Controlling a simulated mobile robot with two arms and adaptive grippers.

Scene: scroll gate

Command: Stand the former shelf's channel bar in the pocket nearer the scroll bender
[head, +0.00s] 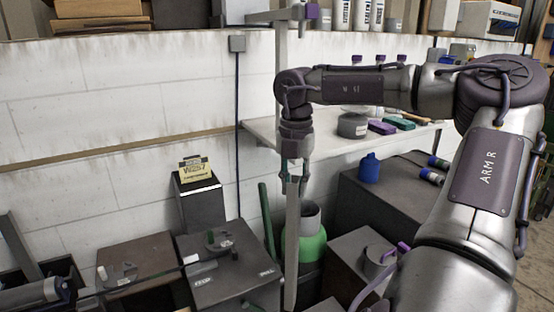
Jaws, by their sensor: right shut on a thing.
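My right gripper (292,165) points down near the middle of the head view, shut on an upright grey bar (292,235), which looks like the channel bar. The bar hangs almost vertical below the fingers, and its lower end is near the bottom of the picture. I cannot tell whether it touches anything there. A dark block (228,272) left of the bar carries a curved fitting. Another block (349,262) to the right carries a round fitting with a purple handle. I cannot tell which is the scroll bender, and no pocket shows clearly.
A pale wall shelf (335,151) behind the arm holds a grey round piece and coloured blocks. A green container (302,248) stands just behind the bar. A dark cabinet (390,196) with a blue bottle stands at right. A yellow sign (194,171) tops a dark post at left.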

